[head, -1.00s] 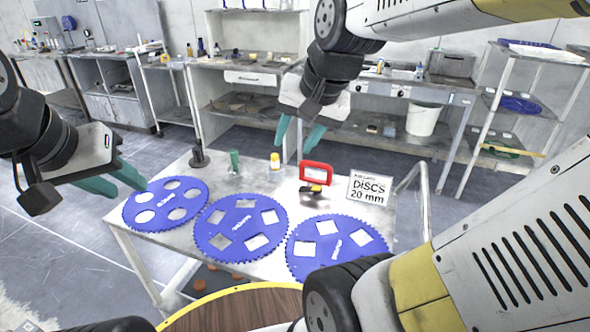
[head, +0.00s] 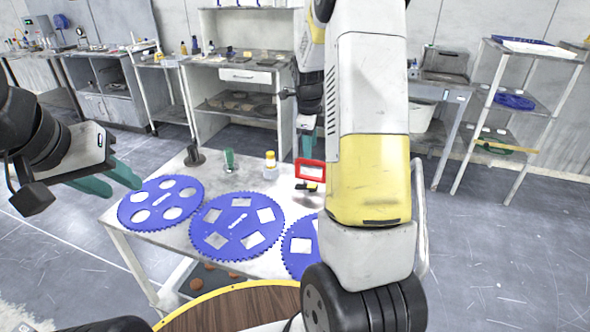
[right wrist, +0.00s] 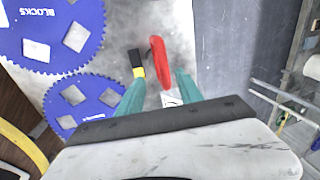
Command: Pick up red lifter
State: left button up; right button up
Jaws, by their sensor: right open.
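The red lifter (head: 311,162), a red frame-shaped handle, stands on the metal table near its far right part. In the right wrist view the red lifter (right wrist: 159,62) lies just beyond my fingertips, roughly between their lines. My right gripper (right wrist: 160,84) is open and empty. In the head view my right gripper (head: 307,137) is partly hidden behind my arm, above and behind the lifter. My left gripper (head: 118,178) is open and empty over the left edge of the table, near the left blue disc.
Blue toothed discs (head: 237,226) lie on the metal table (head: 170,240); my right arm hides part of the right one. A small black and yellow item (right wrist: 138,64) is close beside the lifter. A yellow-capped bottle (head: 270,168) and a green item (head: 229,160) stand to the left.

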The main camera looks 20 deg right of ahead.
aim_at(310, 161)
jog(key=f, duration=0.2)
jog(key=w+f, duration=0.1)
jog(key=f, duration=0.2)
jog(key=w+d+f, duration=0.1)
jog(key=f, duration=0.2)
jog(key=shift+w, duration=0.1)
grip_shut()
dwell(1.3)
